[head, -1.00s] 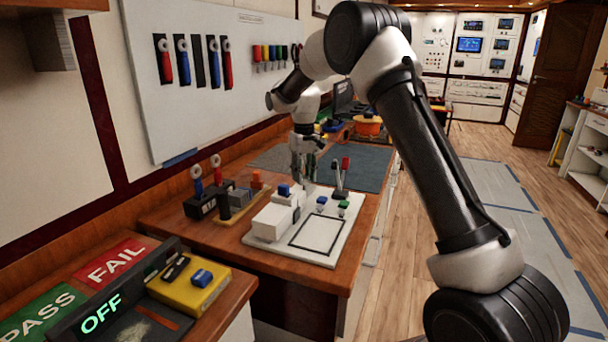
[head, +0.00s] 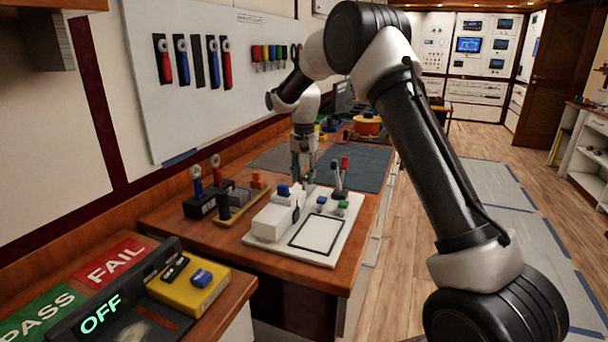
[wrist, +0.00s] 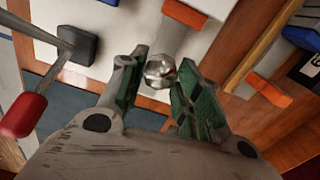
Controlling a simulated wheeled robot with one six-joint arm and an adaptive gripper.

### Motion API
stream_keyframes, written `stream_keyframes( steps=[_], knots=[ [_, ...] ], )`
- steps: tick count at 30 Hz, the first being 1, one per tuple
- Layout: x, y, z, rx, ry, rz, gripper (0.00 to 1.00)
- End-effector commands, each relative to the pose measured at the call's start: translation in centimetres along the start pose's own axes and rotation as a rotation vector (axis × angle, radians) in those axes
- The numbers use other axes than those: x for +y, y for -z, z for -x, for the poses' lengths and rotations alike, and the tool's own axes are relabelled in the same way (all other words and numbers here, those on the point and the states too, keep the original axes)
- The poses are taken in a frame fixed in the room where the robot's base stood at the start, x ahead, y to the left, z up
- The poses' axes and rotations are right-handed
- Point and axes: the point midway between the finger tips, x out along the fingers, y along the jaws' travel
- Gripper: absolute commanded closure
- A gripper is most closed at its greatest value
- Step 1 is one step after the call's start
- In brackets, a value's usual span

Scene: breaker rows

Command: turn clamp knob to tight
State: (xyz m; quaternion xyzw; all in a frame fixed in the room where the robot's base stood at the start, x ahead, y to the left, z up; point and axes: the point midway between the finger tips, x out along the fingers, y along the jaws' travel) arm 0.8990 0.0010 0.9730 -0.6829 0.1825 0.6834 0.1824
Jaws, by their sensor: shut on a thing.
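The clamp knob (wrist: 160,71) is a small, shiny, round knob between my gripper's fingertips in the wrist view. My gripper (wrist: 160,80) is shut on it, with a green-faced finger on each side. In the head view my gripper (head: 304,178) points down at the back of a white fixture board (head: 262,243) on the wooden bench. The knob is too small or hidden to make out there. No tight marking is readable in either view.
A white block with a blue top (head: 284,190) is close on the left. A blue-grey mat (head: 356,168) lies behind.

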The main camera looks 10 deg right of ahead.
Motion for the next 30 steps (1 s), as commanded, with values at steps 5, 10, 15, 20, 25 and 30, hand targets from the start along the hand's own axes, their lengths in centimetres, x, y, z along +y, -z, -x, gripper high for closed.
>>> stream_keyframes(
  steps=[5,10,15,20,25,30],
  knots=[
    [-0.05,0.1,0.15,0.004,0.003,-0.054,0.91],
    [-0.05,0.11,0.16,0.004,0.003,-0.077,0.91],
    [-0.05,0.11,0.16,0.004,0.003,-0.08,0.91],
    [-0.05,0.11,0.16,0.004,0.003,-0.08,0.91],
    [-0.04,0.09,0.14,0.003,0.002,-0.08,0.47],
    [-0.02,0.05,0.08,0.002,0.001,-0.08,0.46]
  ],
)
